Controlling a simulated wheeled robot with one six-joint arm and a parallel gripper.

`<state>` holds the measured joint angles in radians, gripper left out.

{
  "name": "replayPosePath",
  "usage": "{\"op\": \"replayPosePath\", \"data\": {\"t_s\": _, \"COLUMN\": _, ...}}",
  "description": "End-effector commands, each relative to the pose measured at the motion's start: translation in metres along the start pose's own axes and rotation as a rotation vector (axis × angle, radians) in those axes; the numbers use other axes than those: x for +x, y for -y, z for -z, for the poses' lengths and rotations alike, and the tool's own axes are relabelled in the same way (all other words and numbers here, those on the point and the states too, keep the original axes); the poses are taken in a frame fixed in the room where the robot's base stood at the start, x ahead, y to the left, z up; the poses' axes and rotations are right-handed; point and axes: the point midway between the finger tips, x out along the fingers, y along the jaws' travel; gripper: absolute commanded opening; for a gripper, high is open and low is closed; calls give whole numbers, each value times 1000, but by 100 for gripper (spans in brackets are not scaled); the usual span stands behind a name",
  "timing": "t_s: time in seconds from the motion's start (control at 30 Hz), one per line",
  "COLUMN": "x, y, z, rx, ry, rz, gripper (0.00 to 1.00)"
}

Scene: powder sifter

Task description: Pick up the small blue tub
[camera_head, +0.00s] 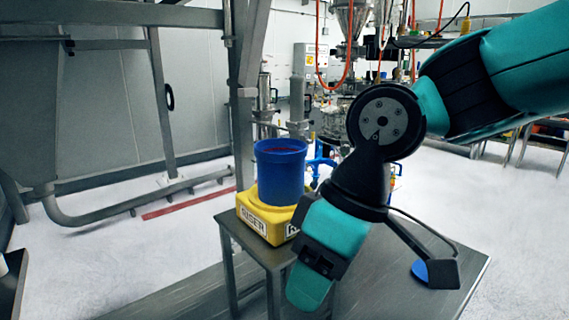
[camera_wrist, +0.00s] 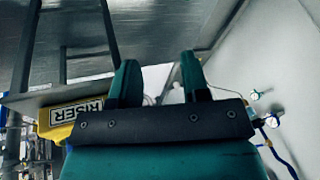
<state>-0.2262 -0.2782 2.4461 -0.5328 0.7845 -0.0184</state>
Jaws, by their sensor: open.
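The small blue tub (camera_head: 280,178) stands upright on a yellow block marked RISER (camera_head: 262,219), near the left end of a metal table. Something reddish shows just inside its rim. My gripper (camera_head: 308,288) hangs to the right of the tub and lower in the head view, in front of part of the riser. In the wrist view my gripper (camera_wrist: 158,72) has its two fingers apart with nothing between them. The riser (camera_wrist: 78,115) shows there to the left of the fingers. The tub is not clearly seen in the wrist view.
The grey table (camera_head: 440,236) has bare surface to the right of my arm. A steel frame (camera_head: 160,100) and hopper stand at the left. Machinery with hoses (camera_head: 345,90) is behind the table.

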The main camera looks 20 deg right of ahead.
Motion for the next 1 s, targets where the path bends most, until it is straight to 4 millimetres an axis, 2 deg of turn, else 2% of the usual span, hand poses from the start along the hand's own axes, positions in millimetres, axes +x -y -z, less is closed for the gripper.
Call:
{"op": "replayPosePath", "data": {"t_s": 0.03, "x": -29, "y": -5, "z": 24, "rx": -24, "ry": -26, "rz": -9, "gripper": 42}}
{"op": "replayPosePath", "data": {"t_s": 0.1, "x": -68, "y": -15, "z": 55, "rx": -75, "ry": -57, "rz": -27, "gripper": 42}}
{"op": "replayPosePath", "data": {"t_s": 0.2, "x": -127, "y": -35, "z": 91, "rx": -155, "ry": -89, "rz": -73, "gripper": 42}}
{"op": "replayPosePath", "data": {"t_s": 0.3, "x": -178, "y": -55, "z": 113, "rx": -229, "ry": -104, "rz": -133, "gripper": 42}}
{"op": "replayPosePath", "data": {"t_s": 0.4, "x": -214, "y": -70, "z": 124, "rx": -285, "ry": -104, "rz": -187, "gripper": 42}}
{"op": "replayPosePath", "data": {"t_s": 0.47, "x": -228, "y": -75, "z": 127, "rx": -307, "ry": -103, "rz": -209, "gripper": 42}}
{"op": "replayPosePath", "data": {"t_s": 0.53, "x": -232, "y": -80, "z": 129, "rx": -324, "ry": -100, "rz": -224, "gripper": 42}}
{"op": "replayPosePath", "data": {"t_s": 0.6, "x": -225, "y": -82, "z": 131, "rx": -331, "ry": -98, "rz": -228, "gripper": 42}}
{"op": "replayPosePath", "data": {"t_s": 1.0, "x": -142, "y": -97, "z": 144, "rx": -334, "ry": -95, "rz": -226, "gripper": 42}}
